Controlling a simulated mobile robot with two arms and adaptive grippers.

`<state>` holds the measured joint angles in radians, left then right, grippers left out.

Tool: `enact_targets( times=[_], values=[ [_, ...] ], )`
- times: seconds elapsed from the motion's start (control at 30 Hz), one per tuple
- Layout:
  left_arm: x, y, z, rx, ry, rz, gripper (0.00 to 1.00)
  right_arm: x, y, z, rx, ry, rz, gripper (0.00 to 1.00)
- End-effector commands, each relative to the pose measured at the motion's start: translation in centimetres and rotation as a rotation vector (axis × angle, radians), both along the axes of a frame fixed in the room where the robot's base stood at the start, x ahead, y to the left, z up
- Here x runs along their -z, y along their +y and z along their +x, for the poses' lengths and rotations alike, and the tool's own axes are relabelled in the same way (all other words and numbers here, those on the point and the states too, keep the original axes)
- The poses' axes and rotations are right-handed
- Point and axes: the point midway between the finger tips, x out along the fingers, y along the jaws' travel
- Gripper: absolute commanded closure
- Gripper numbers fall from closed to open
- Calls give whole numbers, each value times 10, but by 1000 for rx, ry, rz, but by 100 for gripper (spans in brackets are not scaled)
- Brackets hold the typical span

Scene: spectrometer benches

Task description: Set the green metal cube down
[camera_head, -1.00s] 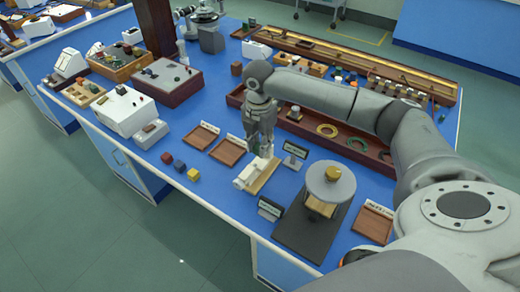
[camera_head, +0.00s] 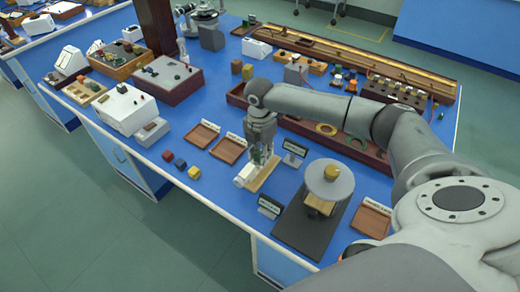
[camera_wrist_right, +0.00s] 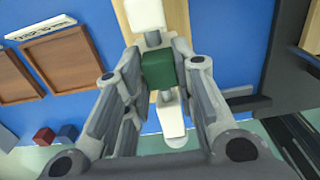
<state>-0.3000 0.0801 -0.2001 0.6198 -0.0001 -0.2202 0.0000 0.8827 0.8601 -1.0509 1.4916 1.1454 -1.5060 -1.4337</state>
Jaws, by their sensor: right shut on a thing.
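The green metal cube (camera_wrist_right: 158,70) is between the fingertips of my right gripper (camera_wrist_right: 158,74) in the right wrist view. Both fingers close on its sides. It is in line with a white block (camera_wrist_right: 145,14) and a grey stub above it in that view, and another grey stub and white piece (camera_wrist_right: 172,120) below it. These belong to a fixture on a pale wooden base (camera_head: 263,175). In the head view, my right gripper (camera_head: 260,157) points down over this base, and its fingers mostly hide the cube. Whether the cube touches the fixture is unclear. My left gripper is out of view.
Two brown trays (camera_head: 203,134) (camera_head: 229,149) lie left of the gripper. Red, blue and yellow cubes (camera_head: 194,172) sit near the front edge. Small signs (camera_head: 294,148) (camera_head: 269,207) and a disc-topped instrument (camera_head: 330,178) stand close right. A long dark-red tray (camera_head: 237,99) lies behind.

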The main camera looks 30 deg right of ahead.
Motion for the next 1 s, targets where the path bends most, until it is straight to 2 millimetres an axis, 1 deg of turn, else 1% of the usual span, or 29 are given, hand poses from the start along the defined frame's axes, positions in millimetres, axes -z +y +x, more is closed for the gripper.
enact_targets(
  times=[0.07, 0.1, 0.27, 0.57, 0.67, 0.77, 0.87, 1.0],
  values=[
    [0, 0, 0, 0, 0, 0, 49, 0, 0, 0, 0, -1, 0, 100],
    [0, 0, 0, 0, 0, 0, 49, 1, 0, 0, 0, 0, 0, 73],
    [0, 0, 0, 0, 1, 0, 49, 0, 0, 0, 0, 0, 0, 53],
    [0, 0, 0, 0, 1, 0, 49, 0, 0, 0, 0, 0, -1, 53],
    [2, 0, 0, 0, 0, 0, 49, -5, 0, 1, -1, -2, -1, 53],
    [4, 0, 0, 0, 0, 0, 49, -18, -1, 1, 0, -5, -1, 53],
    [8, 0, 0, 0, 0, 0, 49, -38, 0, 1, 0, -5, 0, 53],
    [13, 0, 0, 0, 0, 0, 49, -71, 0, 2, -1, -5, 0, 53]
  ],
)
